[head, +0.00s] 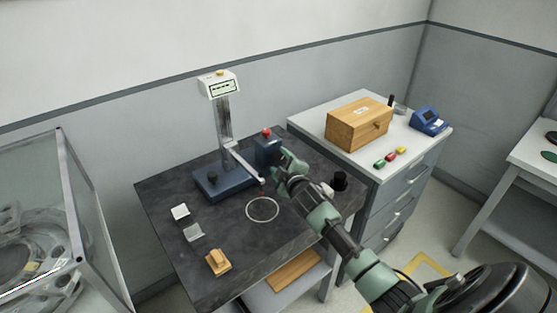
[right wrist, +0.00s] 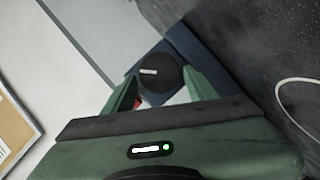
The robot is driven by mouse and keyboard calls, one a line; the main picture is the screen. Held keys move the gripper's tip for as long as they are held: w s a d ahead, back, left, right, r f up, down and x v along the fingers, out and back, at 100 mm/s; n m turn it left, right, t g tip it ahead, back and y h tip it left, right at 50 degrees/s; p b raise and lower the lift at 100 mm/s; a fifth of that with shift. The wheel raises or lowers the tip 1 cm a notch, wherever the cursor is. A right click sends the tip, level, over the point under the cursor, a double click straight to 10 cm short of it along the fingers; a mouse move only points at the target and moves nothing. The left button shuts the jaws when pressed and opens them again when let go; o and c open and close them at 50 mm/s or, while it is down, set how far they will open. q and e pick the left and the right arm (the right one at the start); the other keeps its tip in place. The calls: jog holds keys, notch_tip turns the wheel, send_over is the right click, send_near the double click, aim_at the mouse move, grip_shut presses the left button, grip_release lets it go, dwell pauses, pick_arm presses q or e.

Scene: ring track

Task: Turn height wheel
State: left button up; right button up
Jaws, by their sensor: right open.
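A black round wheel (right wrist: 158,72) with a white mark shows in the right wrist view, against a dark blue body. This appears to be the blue box (head: 266,151) with a red knob on top, in the head view. My right gripper (head: 284,163) is close beside that box, on its right. Its two open fingers (right wrist: 163,88) point toward the wheel, which shows between and just beyond their tips. I cannot tell whether they touch it. The wheel is hidden in the head view. A measuring stand (head: 224,128) with a display stands left of the box. My left gripper is out of view.
The dark table (head: 170,236) carries a white ring (head: 262,221), small grey blocks (head: 181,213) and a wooden block (head: 218,262). A cabinet at the right holds a wooden box (head: 356,127). A glass-sided case (head: 88,215) stands at the left.

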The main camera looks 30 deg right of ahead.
jog(key=shift+x, duration=0.95)
jog(key=shift+c, duration=0.4)
